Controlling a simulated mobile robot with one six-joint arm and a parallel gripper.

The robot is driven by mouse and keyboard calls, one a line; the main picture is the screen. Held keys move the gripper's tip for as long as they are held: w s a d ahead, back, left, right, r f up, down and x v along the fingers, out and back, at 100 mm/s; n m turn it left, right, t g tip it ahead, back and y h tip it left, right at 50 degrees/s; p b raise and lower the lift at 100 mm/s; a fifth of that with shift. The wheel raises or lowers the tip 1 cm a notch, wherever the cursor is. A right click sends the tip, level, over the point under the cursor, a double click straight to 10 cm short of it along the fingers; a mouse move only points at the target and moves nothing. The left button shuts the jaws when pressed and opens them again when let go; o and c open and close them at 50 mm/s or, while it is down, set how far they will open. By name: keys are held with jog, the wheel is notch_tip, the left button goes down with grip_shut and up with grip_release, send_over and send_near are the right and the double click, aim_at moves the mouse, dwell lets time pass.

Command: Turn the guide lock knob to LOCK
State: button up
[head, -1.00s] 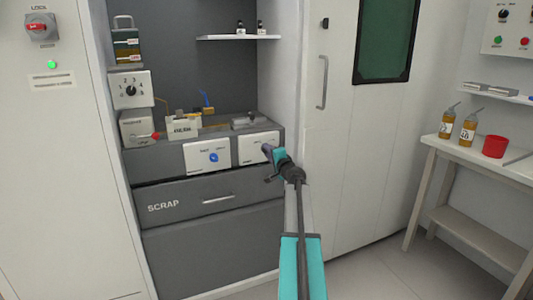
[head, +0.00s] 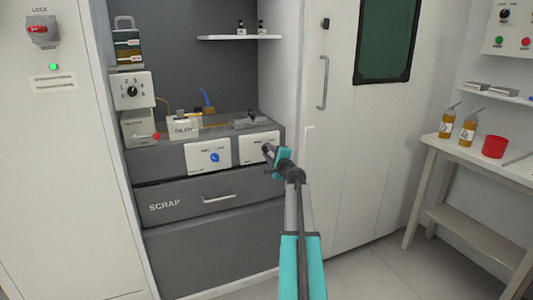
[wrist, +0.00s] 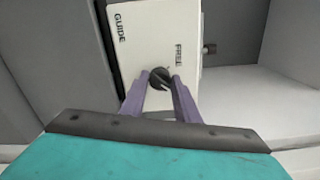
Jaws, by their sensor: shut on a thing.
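The guide lock knob (wrist: 160,79) is a small dark round knob on a white panel (wrist: 150,35) printed GUIDE and FREE. In the wrist view my gripper (wrist: 161,88) has its two purple fingers on either side of the knob, shut on it. No LOCK mark shows on the visible part of this panel, and the knob's pointer is too small to read surely. In the head view my gripper (head: 268,150) is at the right white panel (head: 252,144) on the grey bench front and hides the knob.
Left of that panel is another white panel with a blue knob (head: 214,157). The SCRAP drawer (head: 185,203) is below. A white door (head: 340,160) stands close on the right. A red switch under a LOCK label (head: 40,29) is on the left cabinet.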

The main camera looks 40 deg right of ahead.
jog(key=shift+w+a+r, duration=0.1)
jog(key=o, duration=1)
jog(key=shift+s, duration=0.25)
jog(key=shift+p+v, duration=0.55)
jog(key=shift+v, duration=6.2)
jog(key=shift+w+a, duration=0.1)
